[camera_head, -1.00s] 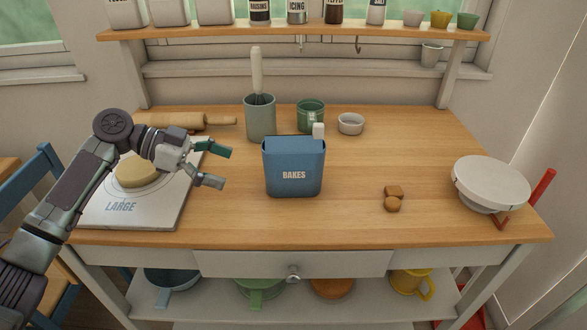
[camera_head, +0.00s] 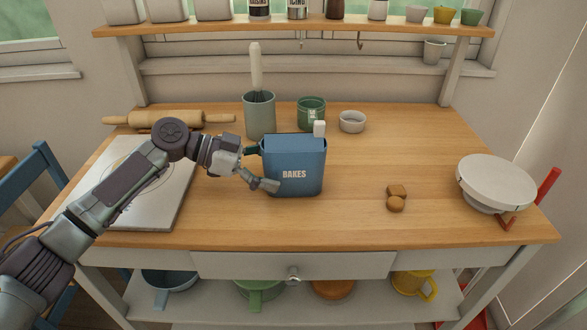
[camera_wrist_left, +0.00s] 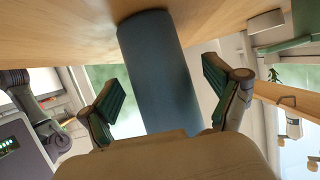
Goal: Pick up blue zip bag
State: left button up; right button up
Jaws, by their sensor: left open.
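The blue zip bag (camera_head: 294,160), lettered BAKES, stands upright on the wooden worktop with its top open and a white tab at its right corner. My left gripper (camera_head: 260,168) is open at the bag's left side, one finger in front of it and the other partly hidden at its back left edge. In the left wrist view the blue bag (camera_wrist_left: 160,70) lies between the spread green-padded fingers of the gripper (camera_wrist_left: 165,98), with gaps visible beside it. My right gripper is not in view.
A grey-green utensil crock (camera_head: 260,117) and a green tin (camera_head: 311,113) stand behind the bag. A white board (camera_head: 150,205) lies under my left arm. Two brown lumps (camera_head: 396,197) and a white scale (camera_head: 494,184) are at the right. Worktop between is clear.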

pick_arm(q)
jog(key=shift+x, duration=1.15)
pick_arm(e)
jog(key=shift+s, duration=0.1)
pick_arm(q)
jog(key=shift+c, duration=1.4)
jog(key=c, duration=0.8)
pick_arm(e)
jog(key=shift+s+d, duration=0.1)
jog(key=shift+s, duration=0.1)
pick_arm(q)
jog(key=shift+o, duration=0.2)
jog(key=shift+r, duration=0.1)
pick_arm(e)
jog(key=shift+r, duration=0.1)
